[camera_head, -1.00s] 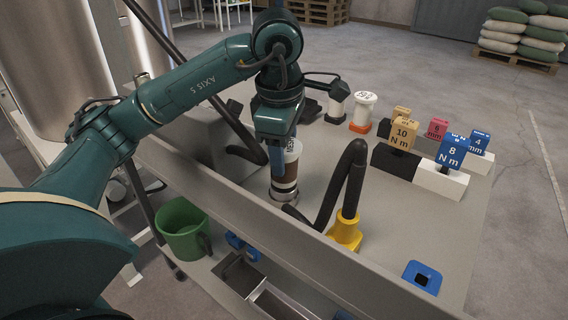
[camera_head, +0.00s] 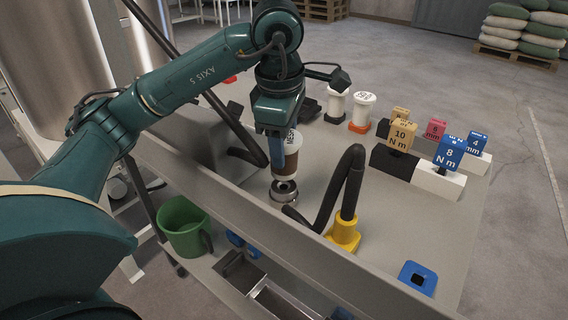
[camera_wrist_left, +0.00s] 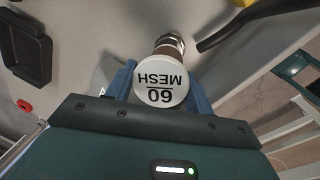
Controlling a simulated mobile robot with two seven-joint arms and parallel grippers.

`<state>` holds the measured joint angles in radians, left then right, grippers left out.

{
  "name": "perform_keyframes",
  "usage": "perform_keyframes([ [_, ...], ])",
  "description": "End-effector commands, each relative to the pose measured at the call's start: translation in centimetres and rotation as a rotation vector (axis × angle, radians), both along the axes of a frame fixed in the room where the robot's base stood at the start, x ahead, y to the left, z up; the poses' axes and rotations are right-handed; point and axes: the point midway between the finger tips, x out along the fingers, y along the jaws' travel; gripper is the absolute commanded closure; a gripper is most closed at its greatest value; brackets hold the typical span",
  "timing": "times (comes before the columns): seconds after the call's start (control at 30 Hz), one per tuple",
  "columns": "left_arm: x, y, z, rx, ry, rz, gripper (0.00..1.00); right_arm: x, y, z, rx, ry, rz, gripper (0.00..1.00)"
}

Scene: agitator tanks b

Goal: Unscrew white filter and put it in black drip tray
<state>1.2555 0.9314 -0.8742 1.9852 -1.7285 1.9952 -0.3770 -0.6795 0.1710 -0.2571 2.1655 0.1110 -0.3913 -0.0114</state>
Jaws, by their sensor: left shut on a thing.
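The white filter (camera_head: 292,146) is a cylinder with a white cap and a brown lower part. My left gripper (camera_head: 276,150) is shut on it from above, with blue fingers on its sides. The filter is upright, just above a round metal seat (camera_head: 284,190) on the bench; a small gap seems to show. In the left wrist view its cap (camera_wrist_left: 161,82) reads "60 MESH" between the fingers (camera_wrist_left: 160,88). The black drip tray (camera_wrist_left: 25,52) lies at the left in that view. In the head view my arm partly hides the tray (camera_head: 311,107). My right gripper is not in view.
Two other white-capped cylinders (camera_head: 336,103) (camera_head: 362,110) stand behind. A black hose (camera_head: 350,180) on a yellow base (camera_head: 343,235) rises right of the seat. Labelled blocks (camera_head: 401,135) stand at the right. A bench edge, green bucket (camera_head: 183,228) and metal bins are in front.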

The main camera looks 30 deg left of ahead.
Motion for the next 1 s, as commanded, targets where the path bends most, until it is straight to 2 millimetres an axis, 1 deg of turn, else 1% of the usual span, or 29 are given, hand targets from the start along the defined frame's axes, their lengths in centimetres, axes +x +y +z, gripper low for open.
perform_keyframes([
  [0.03,0.0,0.0,0.8,0.0,-0.002,0.0,0.88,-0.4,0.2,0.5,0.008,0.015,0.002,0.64],
  [0.1,0.0,0.0,1.4,0.0,-0.002,0.0,0.88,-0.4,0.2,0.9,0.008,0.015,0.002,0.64],
  [0.3,0.0,0.0,3.0,-0.002,-0.001,0.0,0.88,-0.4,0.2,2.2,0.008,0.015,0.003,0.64],
  [0.4,0.0,0.0,3.5,-0.001,-0.001,0.0,0.88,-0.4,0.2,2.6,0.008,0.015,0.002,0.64],
  [1.0,0.0,0.0,3.4,-0.001,-0.001,0.0,0.88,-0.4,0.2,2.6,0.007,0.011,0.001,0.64],
])
